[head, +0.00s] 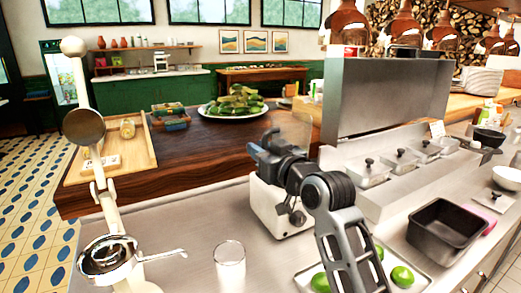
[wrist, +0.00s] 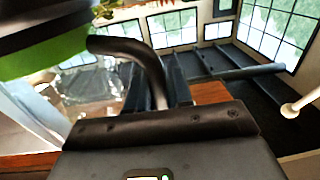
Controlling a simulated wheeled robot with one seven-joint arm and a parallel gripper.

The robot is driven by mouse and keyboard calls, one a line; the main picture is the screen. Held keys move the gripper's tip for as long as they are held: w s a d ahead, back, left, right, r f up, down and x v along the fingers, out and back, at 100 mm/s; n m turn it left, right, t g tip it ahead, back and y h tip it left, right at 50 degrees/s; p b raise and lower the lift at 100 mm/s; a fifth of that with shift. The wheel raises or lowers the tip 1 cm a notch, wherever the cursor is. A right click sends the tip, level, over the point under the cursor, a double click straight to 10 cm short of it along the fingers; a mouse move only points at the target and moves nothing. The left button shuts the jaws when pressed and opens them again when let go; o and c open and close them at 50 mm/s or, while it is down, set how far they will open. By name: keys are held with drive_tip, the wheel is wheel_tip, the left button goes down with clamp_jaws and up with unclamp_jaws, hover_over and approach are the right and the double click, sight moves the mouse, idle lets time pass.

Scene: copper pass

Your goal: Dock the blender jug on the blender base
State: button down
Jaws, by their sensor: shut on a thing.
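The blender base (head: 268,205) is a white block with a dark knob on its front, standing on the steel counter. My gripper (head: 268,155) is just above it and hides its top. The blender jug (head: 294,128) shows as a faint clear shape behind my gripper, above the base. In the wrist view my gripper (wrist: 155,88) is shut on the jug's dark curved handle (wrist: 135,46), and the jug's clear wall (wrist: 90,90) is at the left. I cannot tell whether the jug's bottom touches the base.
A clear glass (head: 230,265) stands front left of the base. A white lever press (head: 105,190) is at the left. A tray with limes (head: 402,276) lies at the front, and a dark pan (head: 446,232) at the right. A steel partition (head: 385,95) rises behind right.

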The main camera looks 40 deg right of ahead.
drive_tip(key=shift+f+b, duration=0.5)
drive_tip(key=shift+f, duration=0.05)
idle(0.4)
drive_tip(key=c, duration=1.3)
unclamp_jaws()
drive_tip(key=shift+c, duration=0.2)
drive_tip(key=shift+o, duration=0.2)
drive_tip(key=shift+s, duration=0.1)
drive_tip(key=v, duration=1)
drive_tip(key=shift+s, duration=0.4)
drive_tip(key=shift+a, duration=0.1)
